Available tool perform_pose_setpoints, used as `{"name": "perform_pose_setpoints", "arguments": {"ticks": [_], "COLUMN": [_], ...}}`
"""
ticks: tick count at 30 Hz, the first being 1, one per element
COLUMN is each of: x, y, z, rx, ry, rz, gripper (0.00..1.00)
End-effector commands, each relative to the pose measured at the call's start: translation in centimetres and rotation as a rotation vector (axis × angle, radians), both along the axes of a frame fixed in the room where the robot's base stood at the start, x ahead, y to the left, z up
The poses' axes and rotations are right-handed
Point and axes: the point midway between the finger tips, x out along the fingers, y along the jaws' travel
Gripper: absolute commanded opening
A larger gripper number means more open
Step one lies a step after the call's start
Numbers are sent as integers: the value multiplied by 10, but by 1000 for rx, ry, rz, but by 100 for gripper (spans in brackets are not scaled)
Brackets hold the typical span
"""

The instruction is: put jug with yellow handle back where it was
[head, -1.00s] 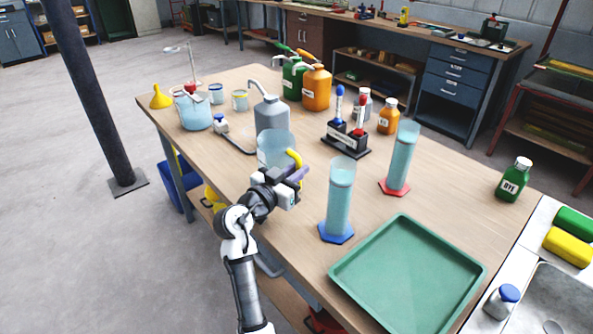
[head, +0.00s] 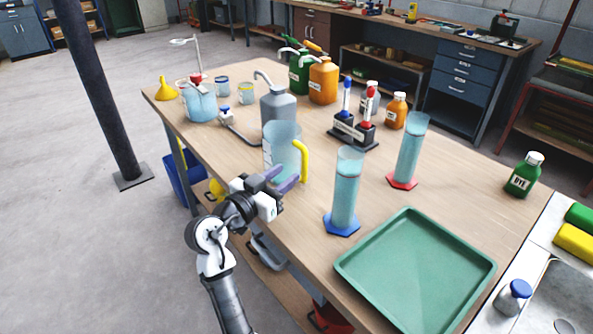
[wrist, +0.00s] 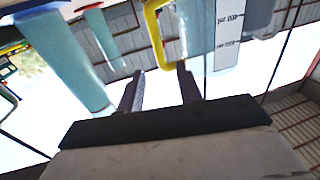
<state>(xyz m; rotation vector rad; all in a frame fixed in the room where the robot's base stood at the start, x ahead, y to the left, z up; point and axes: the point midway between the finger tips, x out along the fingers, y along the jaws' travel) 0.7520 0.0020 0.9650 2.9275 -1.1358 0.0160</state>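The jug (head: 284,137) is clear and bluish, with a scale on its side and a yellow handle (head: 304,158). It stands upright on the table near the front edge, its handle to the right. My gripper (head: 288,177) is in front of the jug, low beside the handle. In the wrist view my gripper (wrist: 160,68) has its two purple fingers well apart with nothing between them. The yellow handle (wrist: 153,28) shows just beyond the fingertips, and part of the scaled jug wall (wrist: 229,35) is to its right. The jug's base is partly hidden by my gripper.
A blue-based cylinder (head: 345,190) stands close right of the jug, and a red-based cylinder (head: 411,150) farther right. A grey bottle (head: 277,106) is right behind the jug. A green tray (head: 415,268) lies at the front right. Bare tabletop (head: 225,150) is left of the jug.

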Motion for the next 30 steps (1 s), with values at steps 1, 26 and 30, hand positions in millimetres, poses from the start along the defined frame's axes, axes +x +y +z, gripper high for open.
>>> {"name": "perform_pose_setpoints", "arguments": {"ticks": [1,26,30], "x": [-8,-28,-83], "y": [8,151,254], "z": [-3,77,158], "rx": [1,-90,-170], "ry": [-2,-185,-464], "rz": [3,495,908], "gripper": [35,35,35]}}
